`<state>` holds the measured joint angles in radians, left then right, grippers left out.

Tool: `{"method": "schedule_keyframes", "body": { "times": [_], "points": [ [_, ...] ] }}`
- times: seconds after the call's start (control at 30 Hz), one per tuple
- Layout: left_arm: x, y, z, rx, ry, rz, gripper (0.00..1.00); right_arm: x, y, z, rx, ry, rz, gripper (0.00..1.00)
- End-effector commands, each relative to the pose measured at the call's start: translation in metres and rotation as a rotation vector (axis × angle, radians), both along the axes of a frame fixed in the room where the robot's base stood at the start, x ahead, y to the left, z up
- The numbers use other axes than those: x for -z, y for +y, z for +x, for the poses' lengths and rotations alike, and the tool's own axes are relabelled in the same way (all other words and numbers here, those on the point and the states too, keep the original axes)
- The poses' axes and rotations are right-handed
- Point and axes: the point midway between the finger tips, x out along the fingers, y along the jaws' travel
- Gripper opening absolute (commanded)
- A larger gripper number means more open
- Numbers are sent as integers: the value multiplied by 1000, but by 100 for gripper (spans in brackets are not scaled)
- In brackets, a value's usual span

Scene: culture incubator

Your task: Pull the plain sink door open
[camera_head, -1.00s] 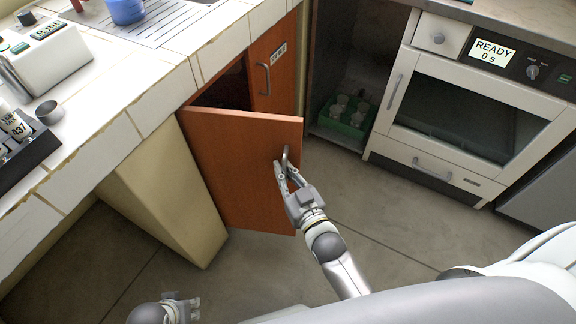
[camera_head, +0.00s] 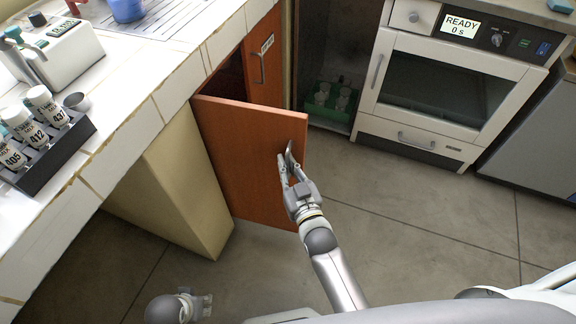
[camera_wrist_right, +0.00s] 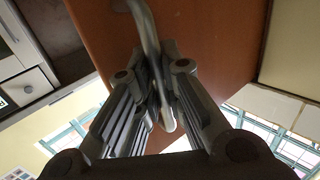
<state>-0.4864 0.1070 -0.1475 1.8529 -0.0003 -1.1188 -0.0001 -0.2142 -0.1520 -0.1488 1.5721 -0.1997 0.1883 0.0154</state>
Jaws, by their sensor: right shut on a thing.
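The plain sink door (camera_head: 245,150) is a reddish-brown panel under the tiled counter. It stands swung out from the cabinet, with a dark opening behind its top edge. My right gripper (camera_head: 287,164) is at the door's grey bar handle (camera_head: 290,148), near the free edge. In the right wrist view the fingers (camera_wrist_right: 158,95) are closed around the handle (camera_wrist_right: 146,30), with the door (camera_wrist_right: 200,40) behind. My left gripper (camera_head: 205,304) is low at the bottom left, away from the door, and too small to tell open or shut.
A second brown door (camera_head: 263,60) with a label is closed beside the opening. A beige panel (camera_head: 175,190) stands left of the door. The white oven (camera_head: 430,90) and an open bay with a green rack (camera_head: 328,112) are to the right. Grey floor (camera_head: 400,220) in front is clear.

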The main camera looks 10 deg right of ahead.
Motion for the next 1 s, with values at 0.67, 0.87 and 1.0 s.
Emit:
{"method": "schedule_keyframes", "body": {
  "times": [0.67,0.87,1.0],
  "points": [
    [1,0,0,-2,3,0,40,1,-2,-1,2,1,-2,31],
    [0,0,0,-2,2,0,40,2,-4,-18,2,3,-1,31],
    [0,0,0,-1,2,0,40,2,-8,-43,2,5,-3,31]
  ]
}}
